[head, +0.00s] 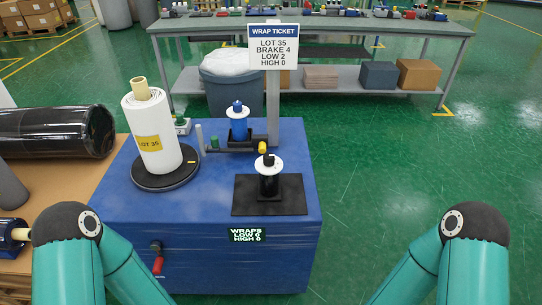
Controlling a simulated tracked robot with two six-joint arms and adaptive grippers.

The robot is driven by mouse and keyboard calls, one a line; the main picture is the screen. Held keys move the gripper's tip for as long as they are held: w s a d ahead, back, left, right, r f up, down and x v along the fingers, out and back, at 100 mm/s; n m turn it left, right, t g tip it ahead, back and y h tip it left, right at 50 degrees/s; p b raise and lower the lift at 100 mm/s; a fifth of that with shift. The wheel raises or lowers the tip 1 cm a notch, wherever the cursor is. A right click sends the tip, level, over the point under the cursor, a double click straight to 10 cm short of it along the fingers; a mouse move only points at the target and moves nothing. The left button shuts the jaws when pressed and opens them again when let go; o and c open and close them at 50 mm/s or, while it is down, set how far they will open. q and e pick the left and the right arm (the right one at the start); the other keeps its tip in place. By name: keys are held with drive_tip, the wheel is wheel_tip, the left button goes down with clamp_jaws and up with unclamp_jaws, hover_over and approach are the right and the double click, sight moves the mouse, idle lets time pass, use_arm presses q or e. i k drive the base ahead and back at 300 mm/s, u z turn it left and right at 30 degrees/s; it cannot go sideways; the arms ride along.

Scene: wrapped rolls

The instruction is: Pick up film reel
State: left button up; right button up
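Two small reels stand on the blue machine top (120,205), and I cannot tell which is the film reel. One is a black reel (269,187) with a white disc on top, standing upright on a black square pad (290,205) at the front right. Teal links of both my arms show at the bottom left and bottom right, well apart from both reels. Neither of my grippers is in the picture.
A tall white roll (155,125) labelled LOT 35 leans on a black turntable (165,178). A post with the WRAP TICKET sign (274,46) rises behind the reels. A large black roll (60,132) lies at left. Green floor (400,170) is open at right.

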sight(269, 189)
drive_tip(key=z, duration=0.05)
drive_tip(key=i, duration=0.9)
drive_tip(key=u, duration=0.1)
